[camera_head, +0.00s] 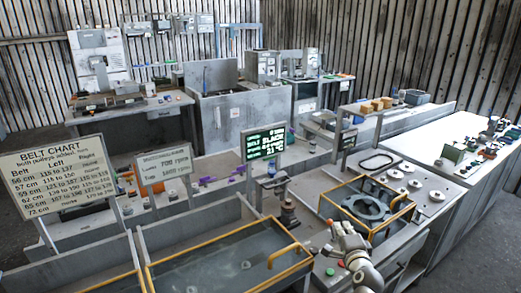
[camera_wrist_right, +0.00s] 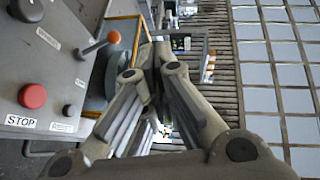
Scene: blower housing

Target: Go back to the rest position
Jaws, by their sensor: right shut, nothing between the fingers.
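My right gripper (camera_head: 347,232) is at the lower right of the head view, in front of a yellow-edged bay. Its fingers are shut with nothing between them. In the right wrist view the fingers of my right gripper (camera_wrist_right: 157,52) come together at the upper middle. A dark round housing (camera_head: 364,207) lies in the yellow-edged bay (camera_head: 410,209), beyond the gripper and apart from it. My left gripper is not in view.
A control panel with a red STOP button (camera_wrist_right: 32,96) and an orange-tipped lever (camera_wrist_right: 114,37) is left of the fingers in the wrist view. A yellow-edged tank (camera_head: 150,275) stands at the front. A green-lit screen (camera_head: 264,143) and a belt chart sign (camera_head: 55,178) stand behind.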

